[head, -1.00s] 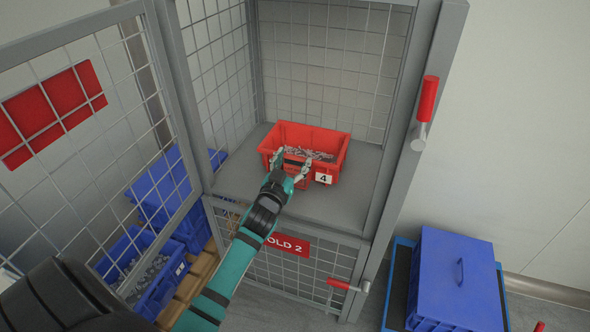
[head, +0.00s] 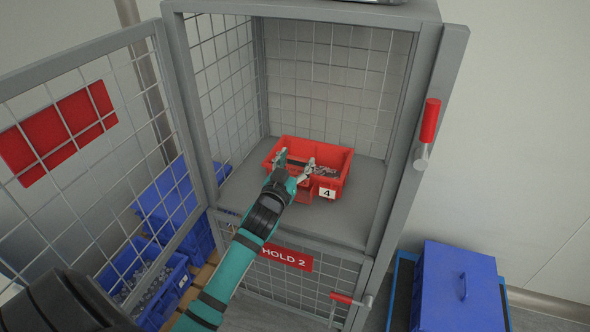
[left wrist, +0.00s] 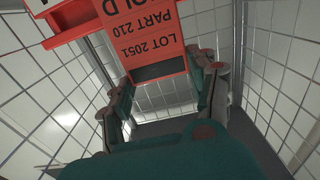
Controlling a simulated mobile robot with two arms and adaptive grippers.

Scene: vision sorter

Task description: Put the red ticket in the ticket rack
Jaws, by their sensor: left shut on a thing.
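My left gripper (head: 296,163) is inside the open cage, over the near side of a red bin (head: 345,169) holding loose grey parts. In the left wrist view its fingers (left wrist: 165,75) are shut on a red ticket (left wrist: 150,45) with black print reading upside down, at the end with a dark band. In the head view the ticket is small and hard to separate from the red bin. I cannot make out a ticket rack in either view. My right gripper is not in view.
The cage's mesh door (head: 90,150) stands open on the left. A red-handled latch (head: 428,130) is on the right post. Blue bins (head: 160,290) stand low at left; a blue box (head: 458,285) stands at lower right. The shelf (head: 355,210) is bare beside the bin.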

